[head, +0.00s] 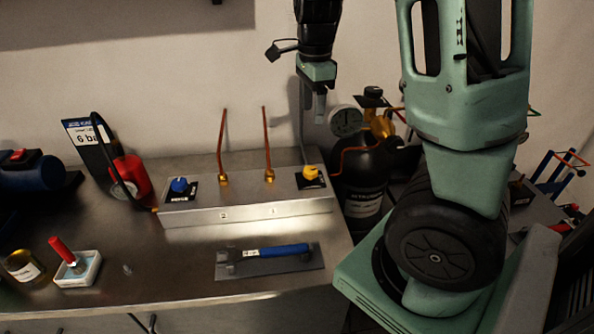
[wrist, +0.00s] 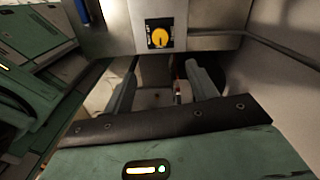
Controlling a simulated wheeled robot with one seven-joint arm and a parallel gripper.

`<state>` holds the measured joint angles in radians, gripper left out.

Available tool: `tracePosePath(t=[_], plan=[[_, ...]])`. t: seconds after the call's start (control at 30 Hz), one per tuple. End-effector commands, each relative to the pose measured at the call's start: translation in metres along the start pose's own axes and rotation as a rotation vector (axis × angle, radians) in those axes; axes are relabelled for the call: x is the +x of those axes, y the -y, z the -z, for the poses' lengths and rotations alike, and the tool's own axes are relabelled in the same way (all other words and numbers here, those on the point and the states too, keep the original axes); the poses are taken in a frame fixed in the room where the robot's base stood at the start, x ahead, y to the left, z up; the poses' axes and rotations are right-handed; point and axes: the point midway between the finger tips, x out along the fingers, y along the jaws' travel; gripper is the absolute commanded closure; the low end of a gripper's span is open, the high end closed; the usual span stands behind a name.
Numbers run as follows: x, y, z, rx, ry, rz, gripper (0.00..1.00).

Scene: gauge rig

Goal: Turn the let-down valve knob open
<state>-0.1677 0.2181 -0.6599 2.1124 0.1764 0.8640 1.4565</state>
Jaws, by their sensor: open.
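A yellow knob (head: 311,173) on a black label plate sits at the right end of a metal valve block (head: 250,213). A blue knob (head: 179,185) sits at its left end. The label print is too small to tell which is the let-down valve. My gripper (head: 314,108) hangs above the block's right end, fingers pointing down, open and empty. It is apart from the yellow knob. In the wrist view the yellow knob (wrist: 159,38) lies above the gap between my fingers (wrist: 161,80), not between them.
Two copper pipes (head: 267,146) rise from the block. A round gauge (head: 345,121) and a dark gas cylinder (head: 362,172) stand right of it. A blue-handled wrench (head: 272,251) lies in front. A red hand pump (head: 129,177) stands left.

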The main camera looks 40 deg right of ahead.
Motion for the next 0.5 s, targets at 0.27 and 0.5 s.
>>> tracePosePath(t=[0.27, 0.5], plan=[[0.029, 0.000, 0.003, 0.013, -0.004, -0.004, 0.42], [0.080, -0.001, 0.003, 0.011, -0.003, -0.005, 0.42]])
